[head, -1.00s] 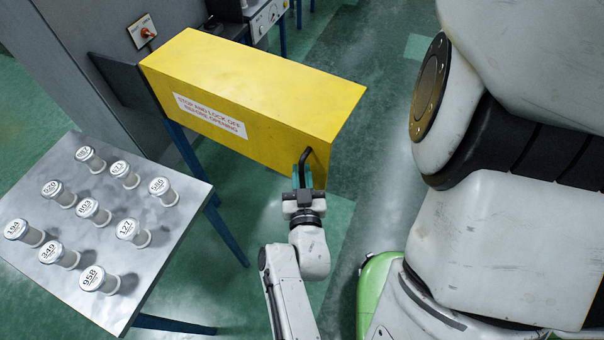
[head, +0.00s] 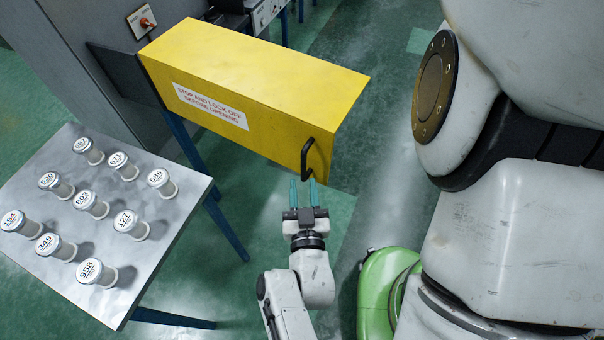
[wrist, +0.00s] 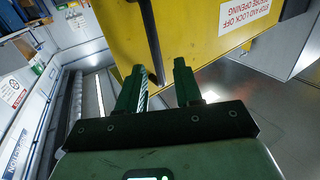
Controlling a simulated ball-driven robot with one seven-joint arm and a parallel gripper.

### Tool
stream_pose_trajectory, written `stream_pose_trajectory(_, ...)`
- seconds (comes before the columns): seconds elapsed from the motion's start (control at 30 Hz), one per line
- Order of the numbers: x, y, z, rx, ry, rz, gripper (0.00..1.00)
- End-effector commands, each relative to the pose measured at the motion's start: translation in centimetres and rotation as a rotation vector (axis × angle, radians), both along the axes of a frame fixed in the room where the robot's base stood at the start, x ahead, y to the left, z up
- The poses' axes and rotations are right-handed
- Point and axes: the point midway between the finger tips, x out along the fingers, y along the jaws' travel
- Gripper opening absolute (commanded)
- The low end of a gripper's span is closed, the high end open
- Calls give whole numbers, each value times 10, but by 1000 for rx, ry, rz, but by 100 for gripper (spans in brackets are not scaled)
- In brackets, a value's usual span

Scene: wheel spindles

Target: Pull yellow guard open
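The yellow guard (head: 250,85) is a long box-shaped cover with a "stop and lock off before opening" label (head: 211,106). It stands out from the grey cabinet across the upper middle of the head view. Its black bar handle (head: 306,158) is on the front face near the right end. In the wrist view, the guard (wrist: 190,40) fills the top, and the handle (wrist: 153,50) hangs down towards the gap between my fingers (wrist: 160,78).
A metal table (head: 60,235) at left holds several numbered spindles (head: 90,205). A grey cabinet (head: 95,60) with a red switch (head: 146,23) stands behind it. Green floor (head: 265,215) is clear around my gripper.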

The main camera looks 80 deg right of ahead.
Motion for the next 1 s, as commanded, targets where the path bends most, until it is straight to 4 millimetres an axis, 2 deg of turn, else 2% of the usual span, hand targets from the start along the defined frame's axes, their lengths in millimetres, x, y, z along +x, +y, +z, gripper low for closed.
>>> stream_pose_trajectory(0.1, -3, 22, -2, 3, 1, 2, 35)
stream_pose_trajectory(0.3, -6, 41, -1, 0, 0, 2, 35)
stream_pose_trajectory(1.0, -7, 43, 0, 1, 1, 6, 35)
